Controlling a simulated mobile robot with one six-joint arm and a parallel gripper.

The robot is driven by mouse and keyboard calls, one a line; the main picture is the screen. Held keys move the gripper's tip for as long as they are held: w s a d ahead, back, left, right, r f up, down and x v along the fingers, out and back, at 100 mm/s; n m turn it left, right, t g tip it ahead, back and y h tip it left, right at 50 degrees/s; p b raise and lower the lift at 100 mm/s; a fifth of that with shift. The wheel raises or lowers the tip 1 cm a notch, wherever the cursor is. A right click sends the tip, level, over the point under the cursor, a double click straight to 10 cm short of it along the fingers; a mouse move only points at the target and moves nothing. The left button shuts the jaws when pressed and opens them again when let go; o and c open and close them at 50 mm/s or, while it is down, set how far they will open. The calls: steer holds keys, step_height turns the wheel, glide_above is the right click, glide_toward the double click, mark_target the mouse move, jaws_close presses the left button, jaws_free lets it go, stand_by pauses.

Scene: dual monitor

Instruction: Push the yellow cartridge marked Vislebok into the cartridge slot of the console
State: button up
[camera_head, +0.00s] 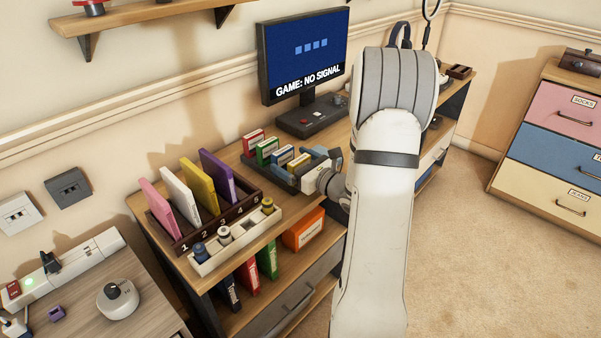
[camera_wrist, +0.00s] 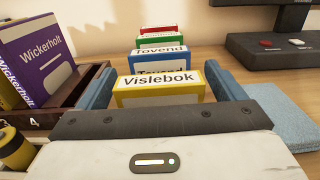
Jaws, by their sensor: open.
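The yellow Vislebok cartridge (camera_wrist: 160,98) stands upright, nearest in a row of cartridges in the wrist view. It also shows at the near end of the row in the head view (camera_head: 299,162). My gripper (camera_wrist: 162,78) is open, with one blue finger on each side of this cartridge. I cannot tell whether either finger touches it. The dark console (camera_head: 312,117) sits under the monitor, and its edge shows at the upper right of the wrist view (camera_wrist: 272,50). I cannot make out its slot.
Behind Vislebok stand blue Tovend (camera_wrist: 165,71), green and red cartridges. A numbered dark rack (camera_head: 225,207) holds pink, white, yellow and purple Wickerholt (camera_wrist: 45,55) cases to the left. A white tray (camera_head: 238,240) lies before it. The monitor (camera_head: 303,55) reads "GAME: NO SIGNAL".

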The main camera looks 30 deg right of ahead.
steer(key=shift+c, duration=0.3)
steer(key=c, duration=1)
